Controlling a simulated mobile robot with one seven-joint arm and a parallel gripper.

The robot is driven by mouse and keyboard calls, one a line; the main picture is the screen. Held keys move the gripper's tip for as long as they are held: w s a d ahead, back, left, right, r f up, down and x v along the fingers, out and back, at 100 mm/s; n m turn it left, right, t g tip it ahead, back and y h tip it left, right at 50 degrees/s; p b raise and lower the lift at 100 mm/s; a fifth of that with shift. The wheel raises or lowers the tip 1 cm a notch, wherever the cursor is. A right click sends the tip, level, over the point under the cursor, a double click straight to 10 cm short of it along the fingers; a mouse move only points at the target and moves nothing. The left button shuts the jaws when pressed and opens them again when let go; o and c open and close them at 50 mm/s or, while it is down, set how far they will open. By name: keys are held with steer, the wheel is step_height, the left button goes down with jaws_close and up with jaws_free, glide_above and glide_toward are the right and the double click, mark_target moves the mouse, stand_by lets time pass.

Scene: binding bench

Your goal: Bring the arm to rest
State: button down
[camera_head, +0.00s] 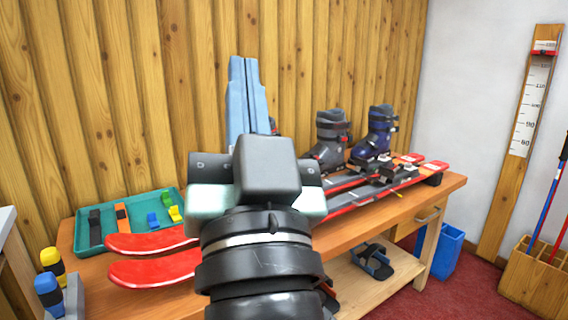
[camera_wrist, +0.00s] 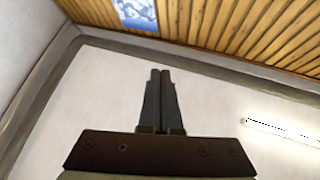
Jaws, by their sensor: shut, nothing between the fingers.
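My gripper (camera_head: 243,82) points upward in front of the wood-panelled wall in the head view, above the near side of the bench. Its two light-blue fingers are together with nothing between them. In the wrist view my gripper (camera_wrist: 160,75) also shows its fingers side by side, shut and empty, against the pale ceiling. My arm covers the middle of the bench and part of the skis.
On the bench (camera_head: 450,184) lie red skis (camera_head: 160,270), a grey boot (camera_head: 333,135), a blue boot (camera_head: 381,130) and a green tray (camera_head: 150,200) with several small parts. A blue bin (camera_head: 446,250) stands on the floor at right.

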steer(key=s+d+r+t+h, duration=0.2)
steer(key=s+d+r+h, duration=0.15)
steer(key=s+r, duration=0.2)
step_height(320, 180, up, 30)
steer(key=p, duration=3)
steer(key=shift+a+r+n+h+p, duration=0.2)
steer(key=shift+n+h+p, duration=0.1)
steer(key=shift+h+p, duration=0.15)
